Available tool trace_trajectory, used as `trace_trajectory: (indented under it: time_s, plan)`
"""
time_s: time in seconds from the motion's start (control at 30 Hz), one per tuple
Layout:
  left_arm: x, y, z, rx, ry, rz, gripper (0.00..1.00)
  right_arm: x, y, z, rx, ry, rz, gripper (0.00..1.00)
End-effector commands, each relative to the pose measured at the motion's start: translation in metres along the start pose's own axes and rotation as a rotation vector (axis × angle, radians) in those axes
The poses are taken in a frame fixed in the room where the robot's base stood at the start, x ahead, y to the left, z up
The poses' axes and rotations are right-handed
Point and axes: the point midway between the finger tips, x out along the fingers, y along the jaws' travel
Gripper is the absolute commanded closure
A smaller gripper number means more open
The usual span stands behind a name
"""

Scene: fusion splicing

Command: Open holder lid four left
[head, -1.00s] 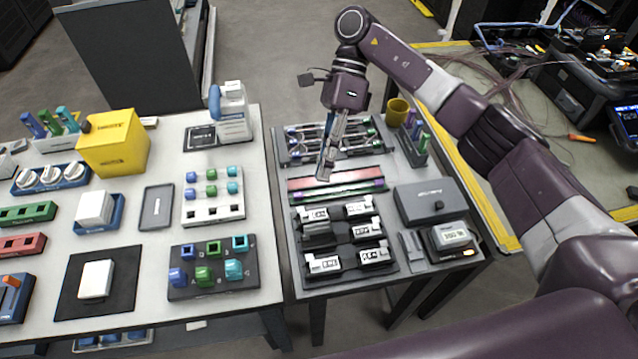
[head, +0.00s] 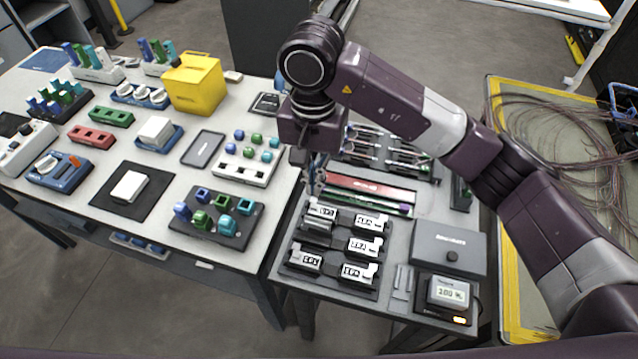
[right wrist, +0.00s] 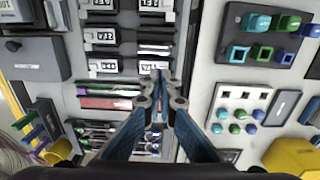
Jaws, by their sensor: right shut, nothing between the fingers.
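The middle holder of the left column (head: 318,224) shows dark grey with no white label, unlike the others. In the right wrist view the corresponding holder (right wrist: 155,37) is also dark. My right gripper (head: 313,188) is above the far left end of the tray, mostly behind my own wrist. In the right wrist view its fingertips (right wrist: 159,76) meet, shut and empty, near the end holder (right wrist: 153,66). My left gripper is out of view.
A red and green strip rack (head: 372,188) lies just beyond the holders, with a tool tray (head: 385,150) behind it. A grey box (head: 447,246) and a display device (head: 447,292) stand to the right. The white table (head: 85,205) adjoins on the left.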

Motion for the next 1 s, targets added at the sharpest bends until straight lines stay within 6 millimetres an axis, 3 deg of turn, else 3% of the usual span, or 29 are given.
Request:
trace_trajectory:
  time_s: [0.17,0.43,0.6,1.0]
  plan:
    - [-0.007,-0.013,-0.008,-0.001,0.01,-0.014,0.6,0.033,0.001,0.002,0.002,-0.008,0.002,1.0]
    - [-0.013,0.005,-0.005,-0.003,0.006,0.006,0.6,0.071,0.001,0.001,0.004,-0.005,0.001,1.0]
    - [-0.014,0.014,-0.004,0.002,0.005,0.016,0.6,0.078,0.0,0.0,0.002,-0.002,0.0,1.0]
    - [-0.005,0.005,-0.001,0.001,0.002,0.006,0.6,0.079,0.0,0.003,0.001,0.002,-0.002,1.0]
